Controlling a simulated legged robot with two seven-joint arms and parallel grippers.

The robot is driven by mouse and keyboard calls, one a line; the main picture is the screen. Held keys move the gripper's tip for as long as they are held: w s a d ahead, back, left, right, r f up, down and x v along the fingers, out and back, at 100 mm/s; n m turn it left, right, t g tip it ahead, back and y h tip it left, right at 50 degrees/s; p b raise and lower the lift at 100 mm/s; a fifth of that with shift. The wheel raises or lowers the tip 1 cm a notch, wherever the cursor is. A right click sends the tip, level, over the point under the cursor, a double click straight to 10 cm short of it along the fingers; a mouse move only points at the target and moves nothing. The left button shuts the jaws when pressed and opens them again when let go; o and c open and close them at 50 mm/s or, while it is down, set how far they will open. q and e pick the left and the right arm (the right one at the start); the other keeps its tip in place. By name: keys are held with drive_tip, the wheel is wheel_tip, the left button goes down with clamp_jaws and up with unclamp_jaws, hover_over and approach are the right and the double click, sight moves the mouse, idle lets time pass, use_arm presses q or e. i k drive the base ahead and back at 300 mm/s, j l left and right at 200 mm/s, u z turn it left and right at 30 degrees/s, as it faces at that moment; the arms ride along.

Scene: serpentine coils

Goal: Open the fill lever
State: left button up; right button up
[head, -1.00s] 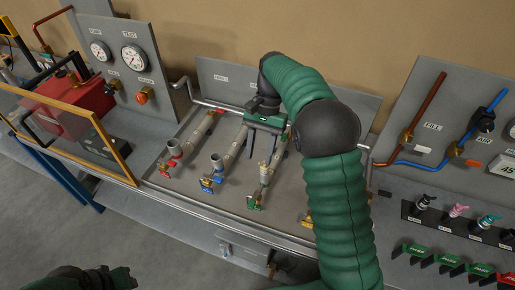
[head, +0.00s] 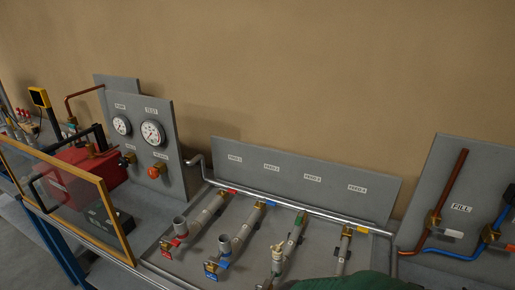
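The fill valve (head: 432,219) is a brass body on a copper-red pipe (head: 450,185), on the grey panel at the right. Its lever has a white grip (head: 453,233) that points right, crosswise to the pipe. The FILL label (head: 461,208) sits just above and right of the grip. Neither gripper is in view. Only a piece of my green arm sleeve (head: 355,284) shows at the bottom edge, left of and below the valve. Nothing touches the lever.
A blue pipe with a brass valve (head: 490,233) stands right of the fill lever. A low tray holds several feed pipes with coloured valves (head: 225,243). A silver rail (head: 290,212) runs behind them. Gauges (head: 152,133) and a framed clear guard (head: 75,195) are at left.

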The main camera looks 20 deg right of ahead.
sight(453, 233)
drive_tip(key=z, duration=2.25)
